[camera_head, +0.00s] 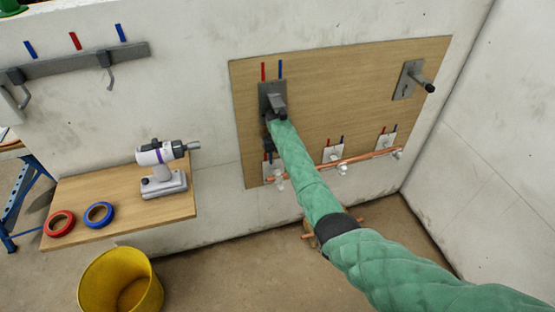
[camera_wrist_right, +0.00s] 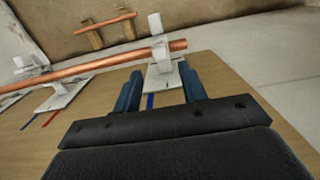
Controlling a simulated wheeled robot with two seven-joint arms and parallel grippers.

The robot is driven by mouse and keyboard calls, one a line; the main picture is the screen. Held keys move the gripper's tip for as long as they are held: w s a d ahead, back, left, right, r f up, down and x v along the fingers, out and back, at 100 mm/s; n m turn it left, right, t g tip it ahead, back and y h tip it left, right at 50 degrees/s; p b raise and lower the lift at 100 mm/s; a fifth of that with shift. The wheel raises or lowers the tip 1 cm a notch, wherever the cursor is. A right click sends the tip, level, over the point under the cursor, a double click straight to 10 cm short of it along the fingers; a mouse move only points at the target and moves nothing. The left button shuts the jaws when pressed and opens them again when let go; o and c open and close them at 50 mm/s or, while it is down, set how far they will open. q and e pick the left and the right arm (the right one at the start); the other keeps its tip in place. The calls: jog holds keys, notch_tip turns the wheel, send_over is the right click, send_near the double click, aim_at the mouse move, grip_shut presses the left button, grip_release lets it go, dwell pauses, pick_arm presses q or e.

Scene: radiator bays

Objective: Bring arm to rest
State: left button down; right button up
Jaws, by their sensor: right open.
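My right arm, in a green padded sleeve, reaches from the lower right of the head view to the left part of the wooden board (camera_head: 350,85). My right gripper (camera_head: 268,157) is mostly hidden behind the arm's end. In the right wrist view the blue fingers of this gripper (camera_wrist_right: 160,73) are apart, with nothing held between them. A white clip plate (camera_wrist_right: 165,76) and the end of a copper pipe (camera_wrist_right: 120,60) show just beyond the fingertips. I cannot tell whether the fingers touch them. My left gripper is not in view.
A grey wall bracket (camera_head: 268,90) is close to the arm's end. Another bracket (camera_head: 410,80) projects at the upper right. A shelf (camera_head: 115,215) carries a drill (camera_head: 160,168) and tape rolls (camera_head: 99,213). A yellow bucket (camera_head: 120,282) stands below.

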jog(key=shift+s+f, duration=0.1)
jog(key=shift+f, duration=0.1)
jog(key=s+d+f, duration=0.3)
jog(key=s+f, duration=0.6)
jog(key=s+d+f+m, duration=0.1)
jog(key=s+d+f, duration=0.3)
jog(key=s+f, duration=0.45)
jog(key=s+d+f, duration=0.3)
jog(key=s+f, duration=0.5)
jog(key=f, duration=0.1)
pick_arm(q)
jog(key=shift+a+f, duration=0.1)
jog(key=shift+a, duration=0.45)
pick_arm(e)
jog(key=s+d+f, duration=0.3)
jog(key=s, duration=0.8)
jog(key=s+d+f+t, duration=0.1)
jog(key=s+d+f, duration=0.2)
jog(key=s, duration=0.9)
jog(key=s+d+f+t, duration=0.1)
jog(key=s+d+f, duration=0.2)
jog(key=s, duration=0.9)
jog(key=shift+d+f+y, duration=0.25)
jog(key=shift+d+y, duration=0.15)
jog(key=shift+d, duration=0.3)
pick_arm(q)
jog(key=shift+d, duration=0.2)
